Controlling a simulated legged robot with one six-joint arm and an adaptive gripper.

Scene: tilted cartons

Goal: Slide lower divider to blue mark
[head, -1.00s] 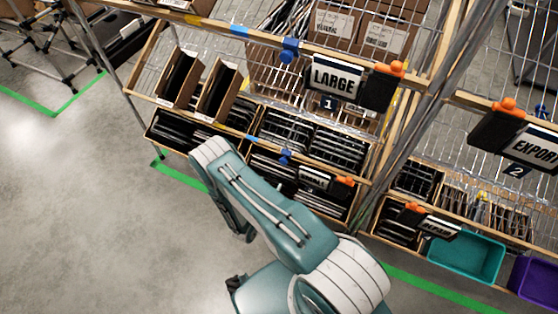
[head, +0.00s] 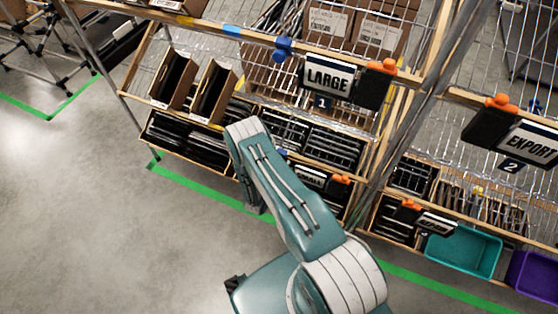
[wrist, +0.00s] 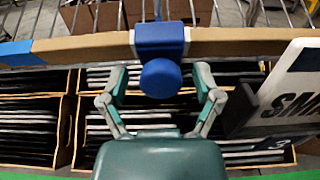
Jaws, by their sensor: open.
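In the wrist view, the lower divider (wrist: 161,75) is a blue block with a round blue knob, sitting on a wooden rail (wrist: 240,42). A blue mark (wrist: 16,53) is on the same rail, to the left of the divider. My gripper (wrist: 160,72) is open, its two fingers on either side of the knob with visible gaps. In the head view, a sliver of the lower divider (head: 284,153) shows beside my arm. My arm hides the gripper and the lower blue mark there.
A SMALL sign (wrist: 290,85) hangs close to the right of my gripper. Boxes of dark flat items (wrist: 28,130) fill the shelf behind the rail. In the head view, an upper divider (head: 283,48) and upper blue mark (head: 231,31) are on the rail above.

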